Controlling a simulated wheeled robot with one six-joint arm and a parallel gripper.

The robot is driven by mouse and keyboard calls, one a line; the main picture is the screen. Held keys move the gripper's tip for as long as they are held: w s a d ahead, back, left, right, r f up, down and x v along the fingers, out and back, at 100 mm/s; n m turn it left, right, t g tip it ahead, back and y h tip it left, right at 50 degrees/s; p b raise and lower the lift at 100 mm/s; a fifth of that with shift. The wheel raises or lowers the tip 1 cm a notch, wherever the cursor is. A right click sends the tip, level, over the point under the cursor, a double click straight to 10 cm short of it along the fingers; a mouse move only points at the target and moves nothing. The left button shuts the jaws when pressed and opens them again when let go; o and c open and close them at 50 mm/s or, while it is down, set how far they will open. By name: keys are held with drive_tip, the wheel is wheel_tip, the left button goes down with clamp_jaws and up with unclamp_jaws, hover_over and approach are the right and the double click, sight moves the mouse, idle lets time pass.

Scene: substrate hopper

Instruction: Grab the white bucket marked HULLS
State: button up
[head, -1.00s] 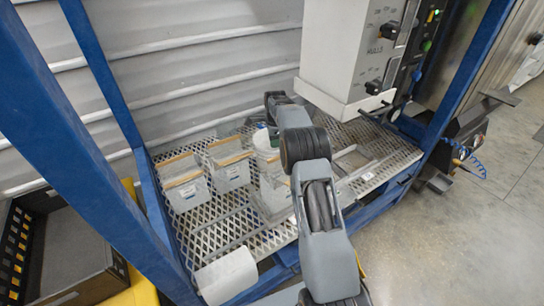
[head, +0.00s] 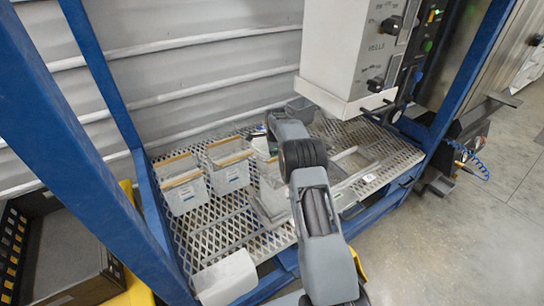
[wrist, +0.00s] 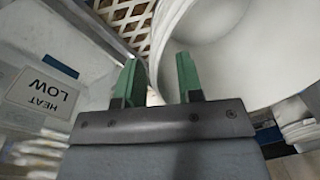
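A white round bucket (wrist: 245,45) fills the upper right of the wrist view, with its open inside showing. No HULLS marking is readable on it. In the head view a white container (head: 262,143) shows partly behind my arm; I cannot tell whether it is the same one. My gripper (wrist: 160,78) is open, with two green fingers apart and nothing shut between them. The bucket's left edge runs between the fingers in the wrist view, and the right finger overlaps its inside. Contact cannot be told. My arm hides the fingers in the head view.
Two bins with wooden-coloured rims (head: 184,192) (head: 229,172) stand on the mesh deck (head: 215,235). A white control box (head: 345,50) hangs above right, and blue posts frame the deck.

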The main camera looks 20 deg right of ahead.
drive_tip(key=shift+c, duration=0.5)
clamp_jaws()
drive_tip(key=shift+r, duration=0.15)
